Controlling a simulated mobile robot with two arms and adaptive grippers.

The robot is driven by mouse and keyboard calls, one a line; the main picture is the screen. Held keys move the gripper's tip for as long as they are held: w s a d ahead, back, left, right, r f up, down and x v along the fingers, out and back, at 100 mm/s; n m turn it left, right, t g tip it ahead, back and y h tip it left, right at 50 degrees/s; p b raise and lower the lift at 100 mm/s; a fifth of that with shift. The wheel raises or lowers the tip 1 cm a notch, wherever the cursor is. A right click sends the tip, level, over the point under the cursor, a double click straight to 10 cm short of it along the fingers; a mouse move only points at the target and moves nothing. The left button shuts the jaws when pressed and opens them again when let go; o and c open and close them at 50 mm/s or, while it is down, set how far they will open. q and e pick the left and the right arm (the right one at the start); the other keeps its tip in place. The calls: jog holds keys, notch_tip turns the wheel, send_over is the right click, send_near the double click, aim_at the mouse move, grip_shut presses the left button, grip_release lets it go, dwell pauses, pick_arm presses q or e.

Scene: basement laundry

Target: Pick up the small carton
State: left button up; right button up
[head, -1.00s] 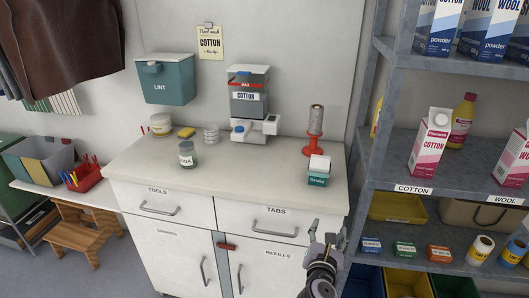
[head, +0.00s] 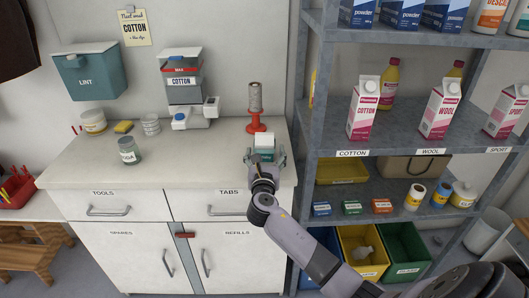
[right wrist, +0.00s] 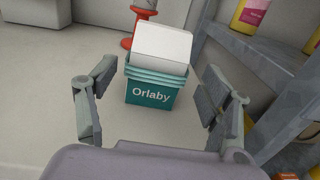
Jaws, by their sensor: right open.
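A small teal carton marked "Orlaby", with a white top part, stands upright on the right end of the counter; it shows in the right wrist view (right wrist: 152,92) and, partly covered by my gripper, in the head view (head: 264,143). My right gripper (head: 266,161) is open and empty at the counter's front edge. In the right wrist view, its fingers (right wrist: 157,88) are spread to the left and right of the carton, which is ahead between them, apart from both. My left gripper is not in view.
A red spool stand (head: 256,112) is close behind the carton. A grey shelf unit (head: 400,128) stands to the right, with larger pink cartons (head: 364,110). A jar (head: 129,150) and a detergent dispenser (head: 184,92) are further left. The middle of the counter (head: 190,160) is clear.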

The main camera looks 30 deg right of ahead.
aim_at(265, 143)
jog(key=x, duration=0.5)
jog(key=shift+w+a+r, duration=0.1)
jog(key=shift+w, duration=0.1)
jog(key=shift+s+r, duration=0.1)
jog(key=c, duration=1.2)
jog(key=shift+c, duration=0.2)
